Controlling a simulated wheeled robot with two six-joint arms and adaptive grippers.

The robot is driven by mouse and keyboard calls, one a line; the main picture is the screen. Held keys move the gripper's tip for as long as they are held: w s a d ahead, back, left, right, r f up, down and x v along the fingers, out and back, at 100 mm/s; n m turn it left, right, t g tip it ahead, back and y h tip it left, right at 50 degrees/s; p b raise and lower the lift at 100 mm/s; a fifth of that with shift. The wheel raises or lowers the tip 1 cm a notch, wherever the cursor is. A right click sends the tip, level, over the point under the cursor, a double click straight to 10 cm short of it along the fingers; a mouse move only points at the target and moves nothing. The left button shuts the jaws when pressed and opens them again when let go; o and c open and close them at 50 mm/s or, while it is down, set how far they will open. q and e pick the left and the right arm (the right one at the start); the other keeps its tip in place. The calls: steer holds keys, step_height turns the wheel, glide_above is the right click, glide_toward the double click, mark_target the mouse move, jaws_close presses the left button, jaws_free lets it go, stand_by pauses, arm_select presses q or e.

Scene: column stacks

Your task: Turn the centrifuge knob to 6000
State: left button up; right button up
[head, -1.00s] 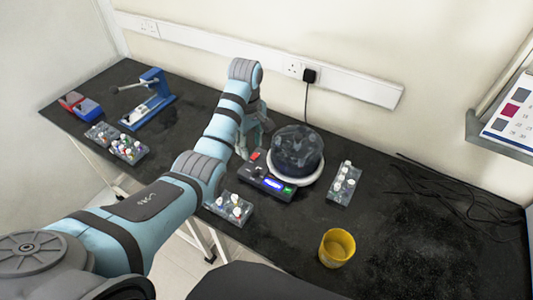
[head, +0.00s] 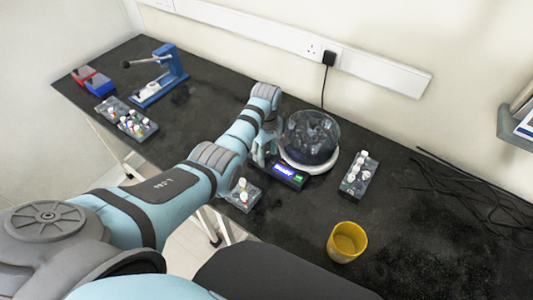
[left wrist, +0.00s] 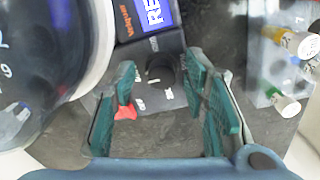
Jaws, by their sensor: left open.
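The centrifuge has a clear dark dome (head: 312,132) on a white ring, with a control panel in front. Its lit blue display (head: 284,170) shows in the head view; in the left wrist view the display (left wrist: 152,14) is cut off at the top. The black knob (left wrist: 160,72) has a white mark and sits below the display. My left gripper (left wrist: 161,60) is open, with the knob between its green-padded fingers in the picture and gaps on both sides. A red switch (left wrist: 126,111) lies by the left finger. In the head view my left gripper (head: 262,155) hides the knob.
Tube racks stand close on both sides of the centrifuge, left (head: 243,197) and right (head: 358,176). A yellow cup (head: 346,242) stands in front on the black table. Cables (head: 470,192) lie at the right. A blue press (head: 162,75) stands far left.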

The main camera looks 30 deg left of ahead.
arm_select(q)
steer(key=shift+s+r, duration=0.15)
steer(key=shift+c, duration=0.7)
jaws_close()
